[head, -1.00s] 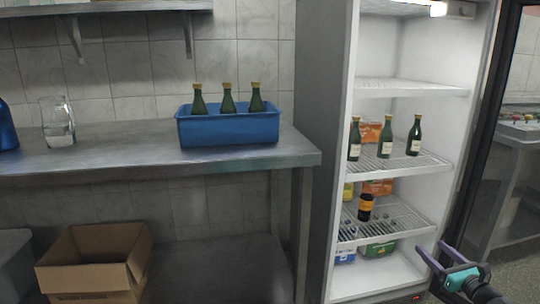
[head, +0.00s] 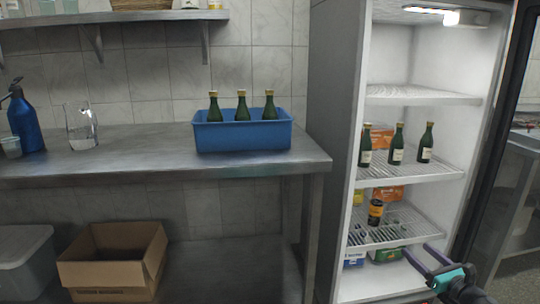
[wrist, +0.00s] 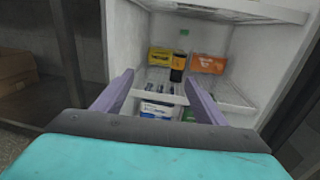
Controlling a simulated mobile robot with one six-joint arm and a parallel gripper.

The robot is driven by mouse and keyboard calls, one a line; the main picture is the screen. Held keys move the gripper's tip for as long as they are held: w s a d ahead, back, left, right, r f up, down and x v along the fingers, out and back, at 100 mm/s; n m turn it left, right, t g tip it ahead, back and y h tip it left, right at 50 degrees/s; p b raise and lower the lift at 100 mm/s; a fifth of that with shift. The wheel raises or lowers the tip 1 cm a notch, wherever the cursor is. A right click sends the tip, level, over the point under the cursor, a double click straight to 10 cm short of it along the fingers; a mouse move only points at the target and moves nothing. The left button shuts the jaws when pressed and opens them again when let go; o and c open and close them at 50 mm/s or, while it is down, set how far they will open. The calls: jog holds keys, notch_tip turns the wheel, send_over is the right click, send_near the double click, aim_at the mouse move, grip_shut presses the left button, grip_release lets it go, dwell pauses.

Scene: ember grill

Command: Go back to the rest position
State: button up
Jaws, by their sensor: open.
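My gripper (head: 428,262) is open and empty at the lower right of the head view, in front of the lower part of the open fridge (head: 398,208). In the wrist view its two purple fingers (wrist: 158,98) are spread apart with nothing between them, facing the lower fridge shelves. A dark jar with an orange label (head: 376,212) stands on the lower wire shelf, beyond the fingers; it also shows in the wrist view (wrist: 178,70).
Three green bottles (head: 397,144) stand on the middle fridge shelf. A blue crate (head: 243,137) with three bottles sits on the steel counter (head: 150,165). A cardboard box (head: 110,270) is below. The fridge door frame (head: 487,150) stands at right.

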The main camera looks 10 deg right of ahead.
jog(key=w+a+f+n+g+y+p, duration=0.25)
jog(key=w+a+p, duration=0.2)
jog(key=a, duration=0.75)
jog(key=w+a+f+n+g+y+p, duration=0.1)
jog(key=w+a+y+p, duration=0.3)
jog(key=a, duration=0.8)
jog(key=s+a+f+n+g+y+p, duration=0.1)
jog(key=s+a+f+n+g+p, duration=0.15)
jog(key=a, duration=0.55)
jog(key=s+a+f+n+g+p, duration=0.1)
jog(key=a+f+n+g+p, duration=0.2)
jog(key=a, duration=0.6)
jog(key=s+a+f+n+g+y+p, duration=0.15)
jog(key=a+f+p, duration=0.25)
jog(key=a, duration=0.4)
jog(key=s+a+f+n+g+h+p, duration=0.1)
jog(key=s+a+f+n+g+p, duration=0.2)
jog(key=s, duration=0.4)
jog(key=s+a+f+n+g+h+p, duration=0.1)
jog(key=s+a+n+g+p, duration=0.2)
jog(key=s, duration=0.4)
jog(key=s+a+f+n+g+h+p, duration=0.1)
jog(key=s+a+f+n+g, duration=0.15)
jog(key=s+a+n, duration=0.35)
jog(key=s+d+f+n+g+h+p, duration=0.1)
jog(key=s+d+f+n+g+h, duration=0.1)
jog(key=s+d+n+g+h, duration=0.2)
jog(key=shift+s+d+n+h, duration=1.5)
jog(key=shift+s+d+n, duration=2.75)
jog(key=shift+n, duration=0.4)
